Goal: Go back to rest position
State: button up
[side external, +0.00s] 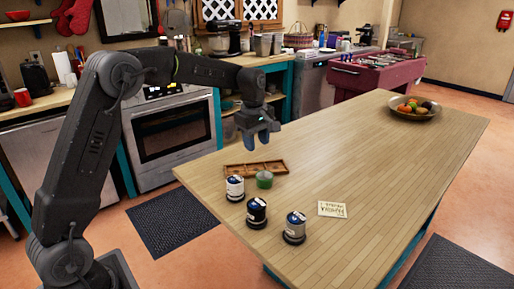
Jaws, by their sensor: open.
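My gripper (262,140) hangs in the air above the far left part of the wooden table (360,165), with its fingers pointing down. It is open and nothing shows between its fingers. My arm reaches in from the left side of the picture. Below the gripper, a shallow brown wooden tray (236,170) with compartments lies on the table, and a green round item (264,180) is at its front edge. I cannot tell whether the green item is touching the tray.
Three dark-lidded canisters, a white-labelled one (235,189), a dark one (256,213) and a grey one (295,228), stand near the front left edge. A paper card (332,209) lies beside them. A fruit bowl (414,110) is at the far right. The table's middle is clear.

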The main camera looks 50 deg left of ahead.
jog(key=s+d+r+m+t, duration=0.1)
jog(key=s+d+r+m, duration=0.35)
jog(key=s, duration=0.35)
jog(key=s+d+r+m+t, duration=0.25)
jog(key=s+r+m, duration=0.2)
jog(key=s, duration=0.25)
jog(key=s+d+f+m, duration=0.2)
jog(key=s+m, duration=0.2)
jog(key=s, duration=0.3)
jog(key=s+d+f+m+t, duration=0.1)
jog(key=s+m, duration=0.3)
jog(key=s, duration=0.4)
jog(key=shift+d+f+m, duration=0.3)
jog(key=shift+d+f, duration=0.1)
jog(key=shift+d, duration=0.15)
